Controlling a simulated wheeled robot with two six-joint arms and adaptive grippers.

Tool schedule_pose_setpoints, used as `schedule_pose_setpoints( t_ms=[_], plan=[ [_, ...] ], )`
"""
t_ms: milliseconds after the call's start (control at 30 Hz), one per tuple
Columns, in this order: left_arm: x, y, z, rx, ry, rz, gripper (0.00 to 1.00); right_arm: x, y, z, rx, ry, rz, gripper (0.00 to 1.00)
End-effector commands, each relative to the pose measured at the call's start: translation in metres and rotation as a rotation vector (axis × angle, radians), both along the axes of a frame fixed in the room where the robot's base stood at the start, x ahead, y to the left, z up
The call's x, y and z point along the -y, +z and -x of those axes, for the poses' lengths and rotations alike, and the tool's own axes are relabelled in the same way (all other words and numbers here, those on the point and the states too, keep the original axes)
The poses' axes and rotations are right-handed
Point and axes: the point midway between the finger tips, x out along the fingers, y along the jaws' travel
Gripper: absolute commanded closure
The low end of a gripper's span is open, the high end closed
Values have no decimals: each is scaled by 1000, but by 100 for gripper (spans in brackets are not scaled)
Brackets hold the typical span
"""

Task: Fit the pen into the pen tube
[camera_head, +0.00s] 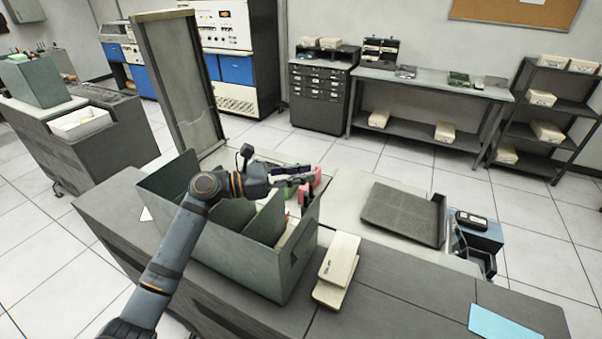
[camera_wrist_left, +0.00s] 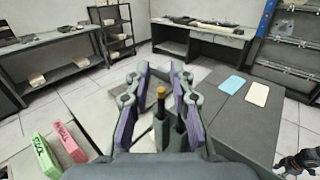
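My left gripper (camera_head: 309,175) is held above the right side of the grey divided bin, pointing right. In the left wrist view its purple-padded fingers (camera_wrist_left: 158,70) are apart. A slim dark upright piece with a yellow-orange top (camera_wrist_left: 161,94), probably the pen, shows between the fingers, with gaps to both pads. Dark upright shapes (camera_wrist_left: 180,132) stand beside it, perhaps the tube; I cannot tell their depth or whether the pen is inside one. In the head view I cannot make out the pen. Part of my right arm (camera_wrist_left: 300,163) shows at the lower right corner; its fingers are unclear.
The divided bin (camera_head: 250,262) stands on the desk, with green (camera_wrist_left: 45,155) and pink (camera_wrist_left: 69,142) boxes beyond. A beige device (camera_head: 338,268) is beside it. A dark tray (camera_head: 403,214), a blue-grey box (camera_head: 482,238) and a blue card (camera_head: 503,325) lie to the right.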

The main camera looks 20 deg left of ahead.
Motion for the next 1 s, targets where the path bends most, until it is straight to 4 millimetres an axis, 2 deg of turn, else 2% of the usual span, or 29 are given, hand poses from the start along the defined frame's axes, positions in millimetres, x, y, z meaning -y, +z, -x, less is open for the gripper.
schedule_pose_setpoints(
  t_ms=[300,433,800,1000],
  plan=[
    [0,0,0,0,0,0,66,4,0,0,0,1,4,60],
    [-8,-1,4,-1,1,-4,66,4,0,0,0,1,5,60],
    [-72,-3,42,-6,-1,-10,66,2,0,0,0,1,2,60],
    [-95,-2,56,-4,-2,-6,66,1,0,0,0,1,2,60]
  ],
)
